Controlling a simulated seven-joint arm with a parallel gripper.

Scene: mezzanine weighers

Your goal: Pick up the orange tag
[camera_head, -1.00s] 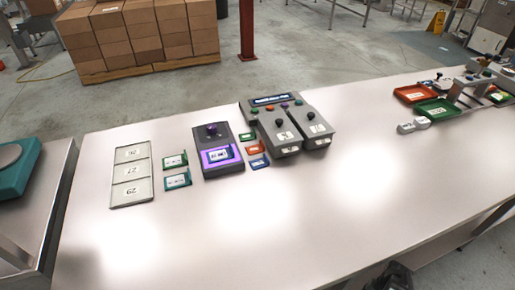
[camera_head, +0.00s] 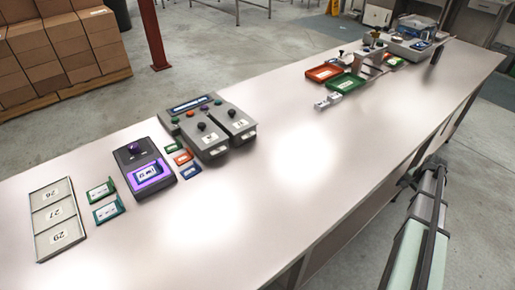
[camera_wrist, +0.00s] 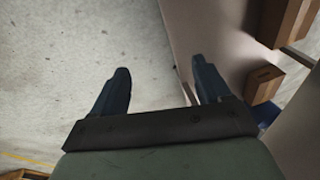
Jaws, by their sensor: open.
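The orange tag (camera_head: 183,157) is a small flat piece with a pale label. It lies on the long table between a green tag (camera_head: 173,148) and a blue tag (camera_head: 190,172). This short row sits between the grey device with a purple panel (camera_head: 150,173) and the grey two-part console (camera_head: 222,137). My gripper shows in the wrist view (camera_wrist: 160,66) with its two dark fingers wide apart and nothing between them. It hangs over the floor beside a table edge, far from the tag. The tag is not in the wrist view.
Two green-edged tags (camera_head: 108,210) and a three-slot tray (camera_head: 40,220) lie at the left. A red tray (camera_head: 323,72) and a green tray (camera_head: 346,87) stand farther along the table (camera_head: 260,200). The table's middle is clear. Brown boxes (camera_wrist: 264,84) show in the wrist view.

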